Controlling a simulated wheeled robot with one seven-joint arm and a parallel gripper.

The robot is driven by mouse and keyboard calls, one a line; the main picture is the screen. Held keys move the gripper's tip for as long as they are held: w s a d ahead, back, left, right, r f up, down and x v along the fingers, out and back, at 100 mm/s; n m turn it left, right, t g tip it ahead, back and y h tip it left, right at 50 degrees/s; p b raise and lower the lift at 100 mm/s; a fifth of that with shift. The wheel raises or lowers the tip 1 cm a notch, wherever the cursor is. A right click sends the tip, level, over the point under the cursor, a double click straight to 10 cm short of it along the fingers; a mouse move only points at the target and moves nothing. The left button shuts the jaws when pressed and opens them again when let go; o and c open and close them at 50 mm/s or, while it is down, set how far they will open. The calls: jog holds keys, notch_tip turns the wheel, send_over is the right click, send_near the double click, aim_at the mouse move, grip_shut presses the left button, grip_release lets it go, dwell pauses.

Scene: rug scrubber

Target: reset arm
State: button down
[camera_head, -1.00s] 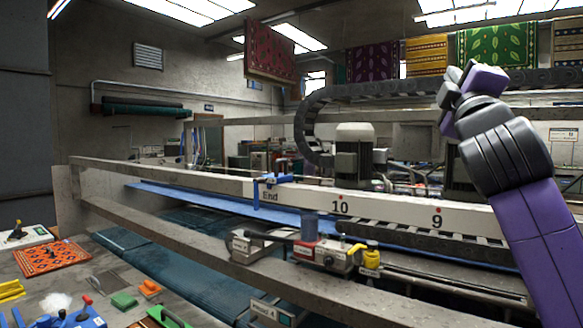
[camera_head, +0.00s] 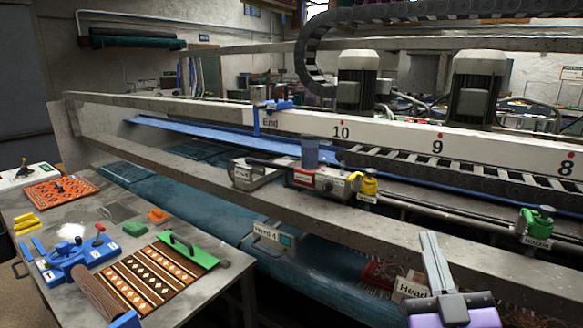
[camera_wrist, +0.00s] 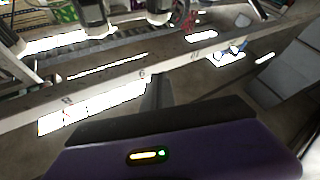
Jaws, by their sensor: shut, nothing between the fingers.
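My gripper (camera_head: 430,242) is at the lower right of the head view, in front of the long grey rail. Its grey fingers point up and are together, with nothing visible between them. The purple and black end of my arm shows below the fingers at the bottom edge; the rest of the arm is out of view. In the wrist view, the shut fingers (camera_wrist: 157,88) stick out past the purple housing, over floor and apart from the numbered beam.
A white numbered beam (camera_head: 380,132) and a grey rail (camera_head: 400,220) cross the view. A yellow valve (camera_head: 369,184) and green valve (camera_head: 538,222) sit along the machine. A workbench (camera_head: 215,275) at left holds a striped rug piece (camera_head: 150,272) and blue clamp (camera_head: 75,262).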

jog(key=s+f+m+g, duration=0.1)
jog(key=s+f+g, duration=0.2)
jog(key=s+f, duration=0.5)
jog(key=s+a+f+m+g, duration=0.1)
jog(key=s+f, duration=0.6)
jog(key=s, duration=1.1)
jog(key=s+a+f+g+y, duration=0.1)
jog(key=s+f+g, duration=0.3)
jog(key=s+f, duration=0.4)
jog(key=s, duration=0.4)
jog(key=shift+s+f+m+g, duration=0.3)
jog(key=shift+s+f+m, duration=0.05)
jog(key=shift+s+m, duration=0.05)
